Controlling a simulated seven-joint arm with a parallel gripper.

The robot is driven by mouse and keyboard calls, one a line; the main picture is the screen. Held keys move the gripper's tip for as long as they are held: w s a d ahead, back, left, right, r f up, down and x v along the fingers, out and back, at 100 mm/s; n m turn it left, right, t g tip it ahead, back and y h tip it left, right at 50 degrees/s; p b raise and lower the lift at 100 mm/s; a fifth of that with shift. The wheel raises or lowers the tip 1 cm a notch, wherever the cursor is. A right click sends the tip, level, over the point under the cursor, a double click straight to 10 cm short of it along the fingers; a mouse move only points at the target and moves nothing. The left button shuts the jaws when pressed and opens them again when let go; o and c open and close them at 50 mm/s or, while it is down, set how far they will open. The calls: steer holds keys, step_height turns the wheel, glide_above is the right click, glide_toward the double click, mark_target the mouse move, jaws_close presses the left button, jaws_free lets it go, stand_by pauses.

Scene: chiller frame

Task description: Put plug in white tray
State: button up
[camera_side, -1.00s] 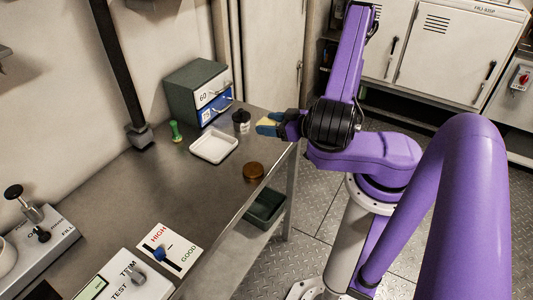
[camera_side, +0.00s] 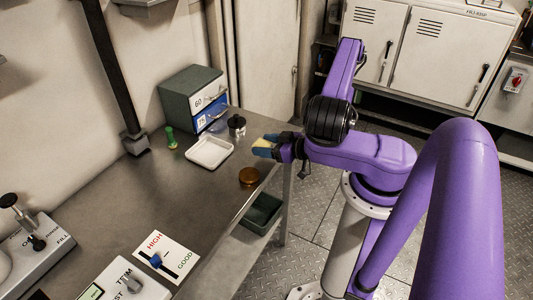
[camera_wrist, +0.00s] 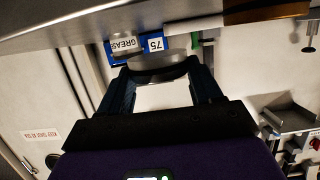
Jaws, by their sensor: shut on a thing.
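My gripper (camera_side: 265,147) is at the right edge of the bench, to the right of the white tray and a little above bench height. Its blue fingers are shut on a pale, cream-coloured piece, which looks like the plug (camera_side: 264,143). In the wrist view, my gripper (camera_wrist: 160,78) has a finger on each side of the pale plug (camera_wrist: 163,97), and a grey rounded edge shows at the fingertips. The plug's full shape is partly hidden by the fingers. The white tray (camera_side: 209,152) lies flat on the bench and looks empty.
A round brown piece (camera_side: 249,177) lies near the bench edge. A dark-topped jar (camera_side: 236,125) and a small drawer cabinet (camera_side: 192,93) stand behind the tray, and a green piece (camera_side: 170,138) stands to its left. The bench middle is clear.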

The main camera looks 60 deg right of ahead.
mark_target(267, 160)
steer(key=shift+f, duration=1.7)
steer(key=shift+f, duration=0.15)
steer(key=o, duration=1.5)
steer(key=shift+s, duration=0.1)
